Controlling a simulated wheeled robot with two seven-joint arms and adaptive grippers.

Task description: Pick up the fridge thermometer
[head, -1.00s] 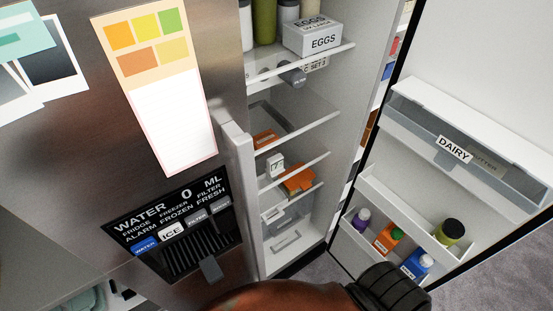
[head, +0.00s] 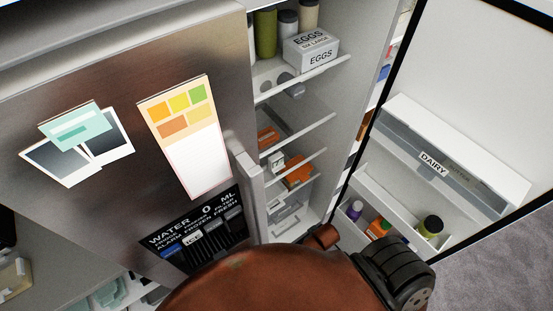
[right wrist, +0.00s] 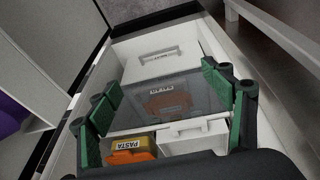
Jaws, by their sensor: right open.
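A small white block with a dark mark on its face (head: 276,160), probably the fridge thermometer, stands on a fridge shelf beside orange containers (head: 298,169). In the right wrist view, a white box (right wrist: 195,134) sits beside the yellow-and-orange pasta container (right wrist: 132,148); its front is partly hidden by my gripper body, and I cannot tell if it is the same block. My right gripper (right wrist: 168,95) is open, with green-padded fingers spread on both sides of the view and nothing held between them. My left gripper is not in view.
The right fridge door (head: 470,90) stands open, with a dairy bin (head: 480,190) and bottles on it. The left door (head: 60,105) is closed, its handle (head: 250,183) beside the opening. A clear-fronted drawer (right wrist: 135,93) and white drawer (right wrist: 160,68) lie beyond the right gripper.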

